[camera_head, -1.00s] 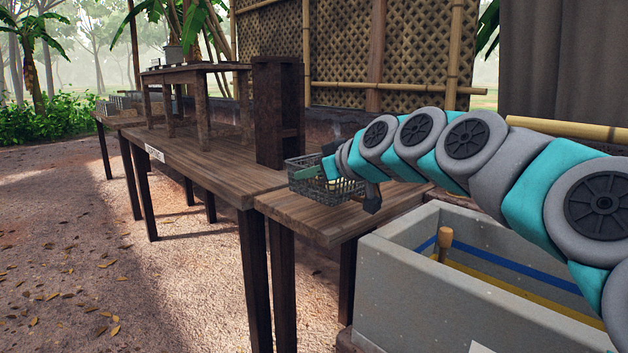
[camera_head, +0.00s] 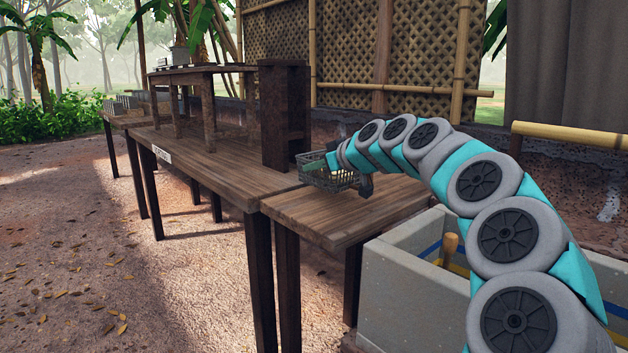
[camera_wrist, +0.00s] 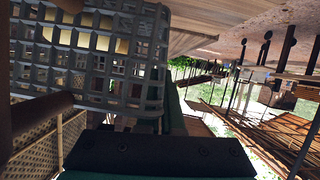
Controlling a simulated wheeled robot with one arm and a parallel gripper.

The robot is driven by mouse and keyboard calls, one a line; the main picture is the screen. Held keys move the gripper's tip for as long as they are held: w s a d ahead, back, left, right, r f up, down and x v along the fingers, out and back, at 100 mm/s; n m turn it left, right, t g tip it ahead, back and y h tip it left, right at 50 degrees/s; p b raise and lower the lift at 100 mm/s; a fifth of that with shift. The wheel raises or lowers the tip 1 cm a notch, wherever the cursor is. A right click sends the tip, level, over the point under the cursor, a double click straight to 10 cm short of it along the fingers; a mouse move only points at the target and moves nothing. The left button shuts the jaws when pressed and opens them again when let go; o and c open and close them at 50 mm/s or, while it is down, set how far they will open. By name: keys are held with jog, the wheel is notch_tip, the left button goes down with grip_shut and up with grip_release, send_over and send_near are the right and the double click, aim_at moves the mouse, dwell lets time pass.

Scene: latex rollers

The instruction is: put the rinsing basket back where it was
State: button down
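The rinsing basket (camera_head: 325,178), a grey wire-mesh basket, is at the far end of the near wooden table, close to the dark wooden post. Something pale yellow shows inside it. My gripper (camera_head: 338,162) is at the basket's right side and appears shut on its wall. The arm partly hides the grip. In the wrist view the basket (camera_wrist: 95,75) fills the upper left, very close, with pale yellow behind its mesh. A dark part of my gripper (camera_wrist: 160,153) lies along the bottom. I cannot tell whether the basket touches the tabletop.
The near table (camera_head: 345,215) is bare in front of the basket. A longer table (camera_head: 205,165) adjoins it, carrying the dark post (camera_head: 283,115) and a small raised table (camera_head: 210,70). A grey trough (camera_head: 400,300) with a wooden-handled tool (camera_head: 448,245) stands at the front right.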

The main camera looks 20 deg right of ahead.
aim_at(338, 172)
jog(key=shift+f, duration=1.65)
jog(key=shift+f, duration=0.15)
jog(key=c, duration=1.1)
grip_release()
jog(key=b+v, duration=0.1)
jog(key=v, duration=1.1)
jog(key=shift+a, duration=0.1)
